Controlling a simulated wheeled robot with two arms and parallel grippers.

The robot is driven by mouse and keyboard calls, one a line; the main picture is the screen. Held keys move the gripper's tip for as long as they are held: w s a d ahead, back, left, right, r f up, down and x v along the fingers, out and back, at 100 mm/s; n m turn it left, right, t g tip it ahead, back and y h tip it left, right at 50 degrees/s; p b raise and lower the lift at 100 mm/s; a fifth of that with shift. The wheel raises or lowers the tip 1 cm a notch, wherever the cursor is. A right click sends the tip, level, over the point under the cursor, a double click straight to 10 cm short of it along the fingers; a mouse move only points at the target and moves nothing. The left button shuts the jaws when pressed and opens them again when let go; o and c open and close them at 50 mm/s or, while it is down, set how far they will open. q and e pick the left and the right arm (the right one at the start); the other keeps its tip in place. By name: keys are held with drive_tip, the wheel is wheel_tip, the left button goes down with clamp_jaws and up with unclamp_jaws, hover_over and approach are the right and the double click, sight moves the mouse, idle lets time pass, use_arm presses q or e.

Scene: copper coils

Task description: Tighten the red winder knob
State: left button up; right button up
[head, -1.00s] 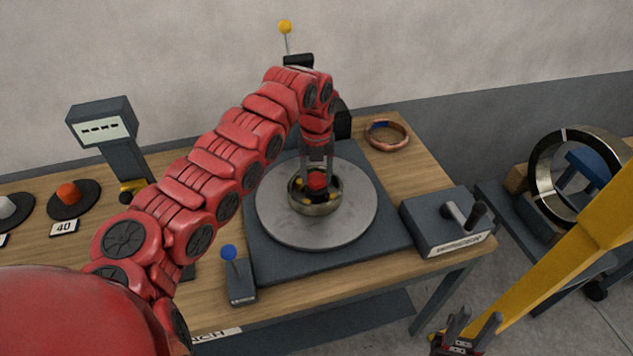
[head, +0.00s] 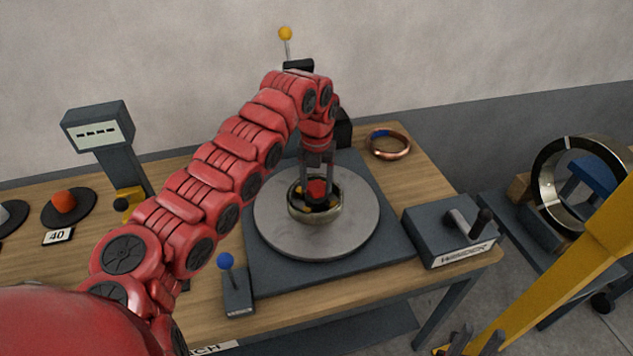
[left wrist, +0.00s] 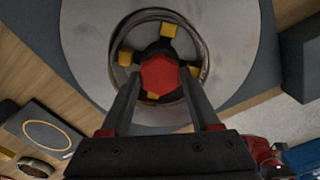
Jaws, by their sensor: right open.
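The red winder knob (head: 317,188) sits in the middle of the round grey plate (head: 275,230), inside a metal ring (head: 316,215). In the left wrist view the knob (left wrist: 160,76) is a red six-sided cap on a dark hub with yellow blocks around it. My left gripper (head: 318,180) points down over the plate, one finger on each side of the knob. In the left wrist view its fingertips (left wrist: 160,72) lie close to the knob's sides; whether they touch it I cannot tell. My right gripper (head: 475,342) is open and empty at the bottom edge, partly cut off.
A blue-tipped lever (head: 236,285) stands at the table's front. A grey box with a crank (head: 450,235) is right of the plate. A copper coil (head: 388,144) lies behind. A display post (head: 100,130) is at left. A large ring (head: 565,185) stands far right.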

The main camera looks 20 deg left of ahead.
use_arm(q)
drive_tip(key=o, duration=0.4)
drive_tip(key=shift+r, duration=0.15)
wheel_tip(320, 180, up, 8)
drive_tip(key=shift+r+b, duration=0.1)
drive_tip(key=shift+b, duration=0.25)
wheel_tip(320, 180, up, 8)
drive_tip(key=p, duration=0.6)
hover_over(316, 186)
drive_tip(key=shift+r+p, duration=0.45)
drive_tip(key=shift+p, duration=0.3)
